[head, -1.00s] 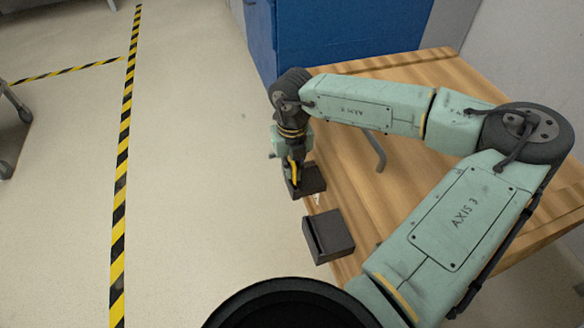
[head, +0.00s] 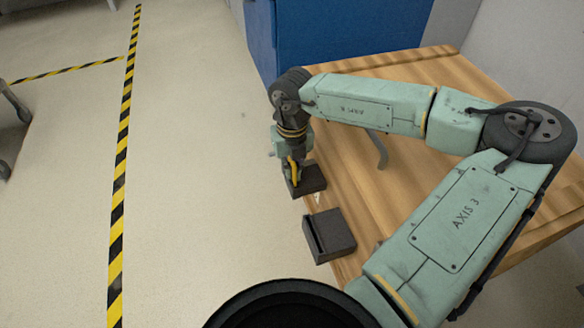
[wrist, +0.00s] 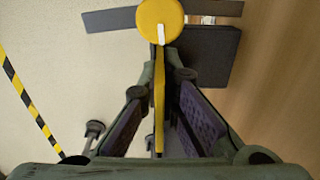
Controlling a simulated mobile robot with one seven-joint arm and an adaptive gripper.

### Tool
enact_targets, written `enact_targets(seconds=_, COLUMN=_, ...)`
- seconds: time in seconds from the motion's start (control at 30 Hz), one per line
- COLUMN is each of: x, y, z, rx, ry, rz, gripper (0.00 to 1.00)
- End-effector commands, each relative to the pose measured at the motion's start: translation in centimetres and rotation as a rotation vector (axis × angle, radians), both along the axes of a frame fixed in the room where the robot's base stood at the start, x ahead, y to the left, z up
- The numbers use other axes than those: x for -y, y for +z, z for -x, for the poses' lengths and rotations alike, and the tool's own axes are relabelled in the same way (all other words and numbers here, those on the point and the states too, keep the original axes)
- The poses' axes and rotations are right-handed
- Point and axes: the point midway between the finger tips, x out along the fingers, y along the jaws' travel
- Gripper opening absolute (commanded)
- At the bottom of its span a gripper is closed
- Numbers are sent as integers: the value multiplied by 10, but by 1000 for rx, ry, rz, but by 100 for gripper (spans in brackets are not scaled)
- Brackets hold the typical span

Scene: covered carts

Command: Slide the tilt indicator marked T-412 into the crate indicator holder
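The tilt indicator (wrist: 160,22) is a yellow disc with a white mark and a narrow yellow part running back between my fingers. Its marking T-412 cannot be read. My gripper (head: 292,184) points down at the table's left edge, beside the farther dark block (head: 311,180). In the wrist view my gripper (wrist: 159,75) has its fingertips closed against both sides of the yellow part. The dark block also shows there (wrist: 208,58), right of the indicator. A second dark block (head: 330,235) with a slot-like recess sits nearer. I cannot tell which block is the crate indicator holder.
The wooden table (head: 440,90) has free room on top. A blue cabinet (head: 330,40) is behind. Open floor with yellow-black tape (head: 122,160) lies left.

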Motion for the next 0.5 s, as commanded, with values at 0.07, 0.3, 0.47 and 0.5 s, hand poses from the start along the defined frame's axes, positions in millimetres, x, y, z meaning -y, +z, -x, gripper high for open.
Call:
enact_targets(seconds=0.07, x=0, y=-3, z=0, rx=0, ry=0, rz=0, gripper=0)
enact_targets(seconds=0.3, x=0, y=-9, z=0, rx=0, ry=0, rz=0, gripper=0)
enact_targets(seconds=0.47, x=0, y=-13, z=0, rx=0, ry=0, rz=0, gripper=0)
enact_targets(seconds=0.5, x=0, y=-12, z=0, rx=0, ry=0, rz=0, gripper=6)
